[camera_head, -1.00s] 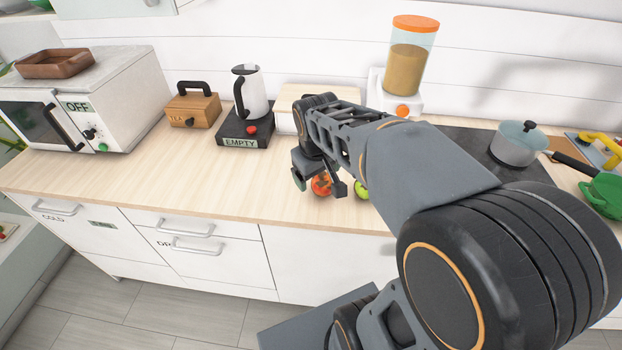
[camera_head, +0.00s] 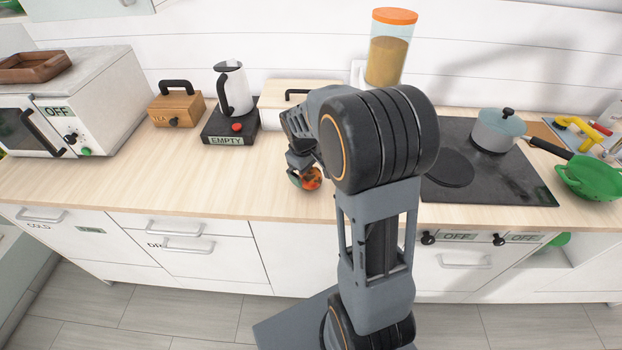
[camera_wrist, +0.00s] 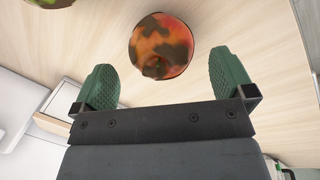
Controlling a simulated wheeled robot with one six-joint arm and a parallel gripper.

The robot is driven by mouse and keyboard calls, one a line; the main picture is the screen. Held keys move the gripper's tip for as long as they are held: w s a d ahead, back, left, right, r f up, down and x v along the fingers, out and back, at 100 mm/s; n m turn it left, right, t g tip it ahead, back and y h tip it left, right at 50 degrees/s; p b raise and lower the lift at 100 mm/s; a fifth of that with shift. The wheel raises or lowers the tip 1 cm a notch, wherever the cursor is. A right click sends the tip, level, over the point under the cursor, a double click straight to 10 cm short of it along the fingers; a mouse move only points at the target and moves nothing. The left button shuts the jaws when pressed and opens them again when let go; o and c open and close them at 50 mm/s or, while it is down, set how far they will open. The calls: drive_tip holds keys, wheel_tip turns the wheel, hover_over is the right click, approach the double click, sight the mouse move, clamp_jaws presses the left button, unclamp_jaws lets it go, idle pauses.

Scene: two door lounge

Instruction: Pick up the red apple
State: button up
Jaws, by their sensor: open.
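The red apple (camera_head: 312,178), mottled red and orange with dark patches, rests on the wooden counter near its front edge. In the wrist view the apple (camera_wrist: 161,46) lies just beyond the fingertips, roughly midway between them. My gripper (camera_wrist: 165,80) is open, its two green ridged finger pads spread apart with nothing between them. In the head view my gripper (camera_head: 299,176) is close beside the apple, and my arm hides part of the area.
A green fruit (camera_wrist: 50,3) shows at the top left of the wrist view. A kettle (camera_head: 232,90) on its "EMPTY" base, a tea box (camera_head: 176,108) and a microwave (camera_head: 80,120) stand left. A stove (camera_head: 520,185) with a pot (camera_head: 497,132) is right. The front left counter is clear.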

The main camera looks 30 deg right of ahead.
sight(310, 174)
drive_tip(key=shift+s+d+f+p, duration=0.1)
drive_tip(key=shift+d+f+p, duration=0.15)
drive_tip(key=shift+f, duration=1.05)
drive_tip(key=shift+d+f+p, duration=0.1)
drive_tip(key=shift+f+p, duration=0.1)
drive_tip(key=shift+f, duration=1.1)
drive_tip(key=c, duration=1.1)
